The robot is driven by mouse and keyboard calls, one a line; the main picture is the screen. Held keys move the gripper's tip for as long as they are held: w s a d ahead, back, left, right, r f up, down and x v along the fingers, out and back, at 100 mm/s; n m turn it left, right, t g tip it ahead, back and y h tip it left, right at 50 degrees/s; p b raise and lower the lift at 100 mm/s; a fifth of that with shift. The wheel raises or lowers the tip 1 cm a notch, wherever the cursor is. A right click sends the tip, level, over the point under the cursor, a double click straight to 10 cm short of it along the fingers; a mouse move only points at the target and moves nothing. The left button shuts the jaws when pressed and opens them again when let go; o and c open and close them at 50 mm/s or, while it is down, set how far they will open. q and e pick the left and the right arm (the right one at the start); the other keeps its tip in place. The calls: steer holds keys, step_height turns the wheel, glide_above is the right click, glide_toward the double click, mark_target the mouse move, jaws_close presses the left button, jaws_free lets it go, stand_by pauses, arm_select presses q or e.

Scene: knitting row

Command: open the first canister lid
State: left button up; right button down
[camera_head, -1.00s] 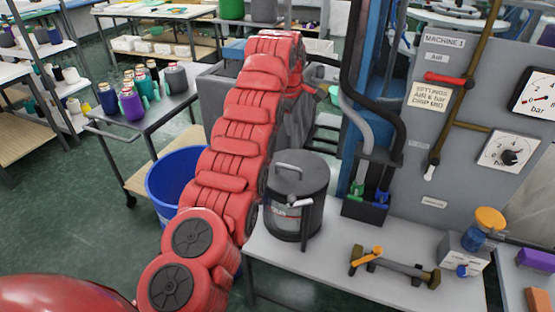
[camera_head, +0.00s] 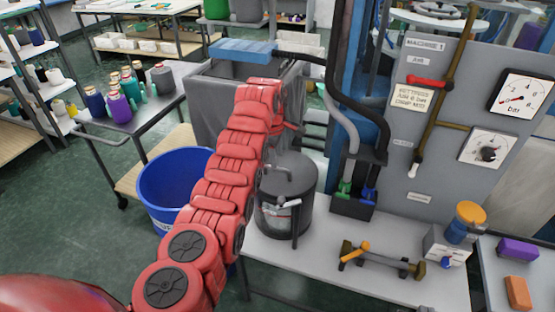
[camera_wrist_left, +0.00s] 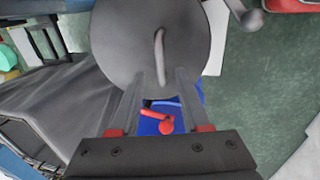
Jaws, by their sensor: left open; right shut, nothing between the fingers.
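A dark grey canister (camera_head: 302,210) stands on the light grey bench beside the machine panel. Its round lid (camera_head: 302,172) is on, with an arched handle on top and a lever clasp (camera_head: 284,203) at the front. My red left arm crosses in front of the canister's left side and partly covers the lid. In the left wrist view the lid (camera_wrist_left: 120,45) is a large grey disc, with its handle (camera_wrist_left: 159,55) just beyond my left gripper (camera_wrist_left: 161,80). The fingers are open with nothing held; contact with the handle cannot be told. My right gripper is not in view.
A blue bucket (camera_head: 160,180) stands left of the bench. A holder with green and blue handles (camera_head: 358,205) stands behind the canister to the right. A tool on a stand (camera_head: 380,262) lies on the bench to the right. Bare bench (camera_head: 310,262) lies in front of the canister.

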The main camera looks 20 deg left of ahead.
mark_target(278, 168)
arm_select(q)
steer(key=shift+w+f+b, duration=0.2)
steer(key=shift+f, duration=0.95)
steer(key=shift+w+f+b, duration=0.15)
steer(key=shift+w+f, duration=0.05)
steer(key=shift+f, duration=0.95)
jaws_close()
